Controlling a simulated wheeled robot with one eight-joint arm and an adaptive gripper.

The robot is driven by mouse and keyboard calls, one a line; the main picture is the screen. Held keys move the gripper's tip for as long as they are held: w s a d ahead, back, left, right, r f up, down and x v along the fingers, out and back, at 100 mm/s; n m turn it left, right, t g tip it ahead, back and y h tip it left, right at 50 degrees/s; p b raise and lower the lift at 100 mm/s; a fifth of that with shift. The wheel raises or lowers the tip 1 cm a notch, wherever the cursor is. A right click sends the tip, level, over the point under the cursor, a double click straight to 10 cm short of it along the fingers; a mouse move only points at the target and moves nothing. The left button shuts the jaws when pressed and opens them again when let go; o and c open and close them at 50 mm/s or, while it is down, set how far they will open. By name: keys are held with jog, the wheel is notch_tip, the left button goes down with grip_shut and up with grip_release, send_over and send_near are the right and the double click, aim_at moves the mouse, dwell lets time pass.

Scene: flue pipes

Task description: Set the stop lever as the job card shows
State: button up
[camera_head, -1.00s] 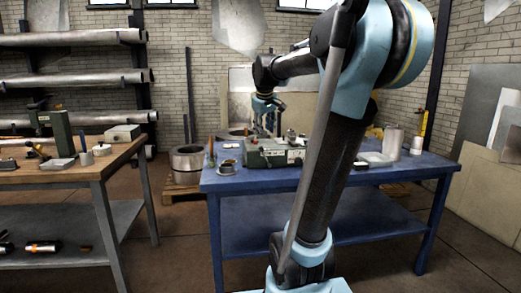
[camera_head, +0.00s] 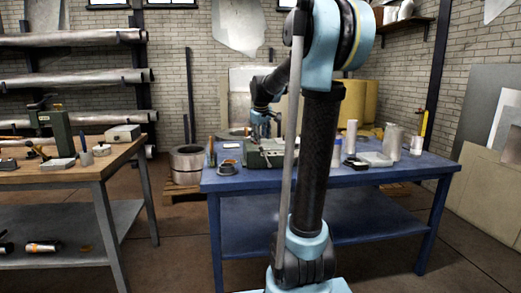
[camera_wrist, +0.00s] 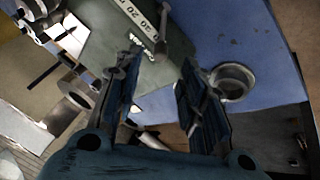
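The green machine (camera_head: 251,157) stands on the blue table, partly hidden by my arm. In the wrist view its green top (camera_wrist: 112,45) carries a white scale strip (camera_wrist: 138,16) with printed numbers. A grey rod with a rounded end (camera_wrist: 174,38), likely the stop lever, rises beside the strip, just beyond my fingertips. My gripper (camera_wrist: 158,72) is open, with nothing between its fingers. In the head view my gripper (camera_head: 262,124) is low over the machine. I cannot tell the lever's setting, and no job card can be made out.
A dark round dish (camera_head: 227,168) sits left of the machine on the blue table (camera_head: 330,178); a round ring (camera_wrist: 232,80) shows right of my fingers. Metal cylinders (camera_head: 393,142) and a pale block (camera_head: 374,158) stand to the right. A wooden bench (camera_head: 95,165) is at the left.

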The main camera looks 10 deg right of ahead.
aim_at(261, 147)
jog(key=x, duration=0.7)
jog(key=shift+w+f, duration=0.1)
jog(key=shift+f, duration=0.1)
grip_shut()
